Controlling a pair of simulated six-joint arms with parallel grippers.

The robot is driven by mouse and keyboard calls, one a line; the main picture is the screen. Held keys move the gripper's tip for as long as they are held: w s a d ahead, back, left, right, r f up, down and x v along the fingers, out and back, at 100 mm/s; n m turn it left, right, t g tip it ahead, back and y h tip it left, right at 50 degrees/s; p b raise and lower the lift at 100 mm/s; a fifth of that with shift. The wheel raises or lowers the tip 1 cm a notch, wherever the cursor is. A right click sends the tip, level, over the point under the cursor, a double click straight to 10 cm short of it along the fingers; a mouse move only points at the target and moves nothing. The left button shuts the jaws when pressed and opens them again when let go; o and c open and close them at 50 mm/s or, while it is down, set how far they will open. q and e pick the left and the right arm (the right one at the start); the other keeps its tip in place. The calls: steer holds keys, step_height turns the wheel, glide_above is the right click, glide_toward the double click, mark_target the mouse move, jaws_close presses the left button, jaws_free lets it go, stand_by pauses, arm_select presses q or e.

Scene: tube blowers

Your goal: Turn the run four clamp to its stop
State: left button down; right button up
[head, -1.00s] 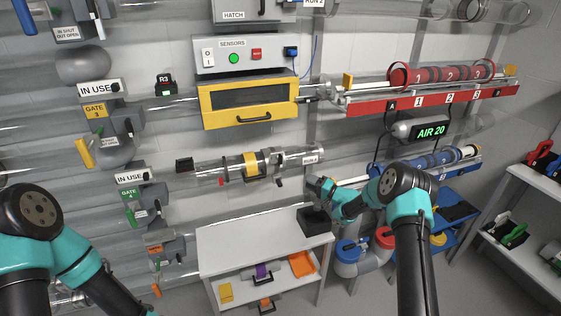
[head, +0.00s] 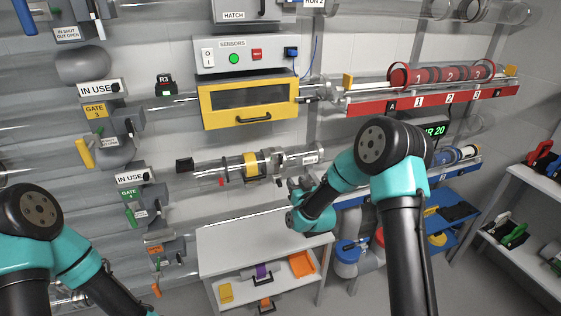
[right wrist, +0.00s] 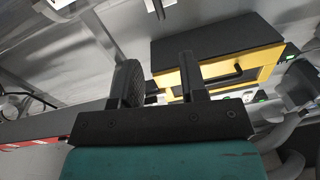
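The run four tube (head: 213,172) is the clear horizontal tube in the middle of the head view, below the yellow cabinet. It carries a yellow collar (head: 251,164), dark rings and a small white label (head: 310,159). A small grey part (head: 279,180) hangs under it; I cannot tell whether this is the clamp. My right gripper (head: 297,184) is just below and right of that part, with a small gap seen from here. In the right wrist view its two black fingers (right wrist: 162,84) stand apart with nothing clearly between them. My left gripper is out of view.
The yellow cabinet (head: 248,103) hangs above the tube; it also shows in the right wrist view (right wrist: 200,72). A red rack (head: 430,102) and a blue rack (head: 462,164) are to the right. A white table (head: 235,240) stands below. Gate boxes (head: 135,205) line the left.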

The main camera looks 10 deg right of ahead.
mark_target(281, 161)
steer(key=shift+s+a+r+n+h, duration=0.1)
steer(key=shift+s+a+n+h, duration=0.15)
steer(key=shift+s+n+h, duration=0.4)
steer(key=shift+m, duration=0.25)
steer(key=w, duration=0.5)
steer(key=w+a, duration=0.1)
steer(key=w, duration=1.1)
steer(key=shift+a, duration=0.15)
steer(key=shift+c, duration=0.3)
jaws_close()
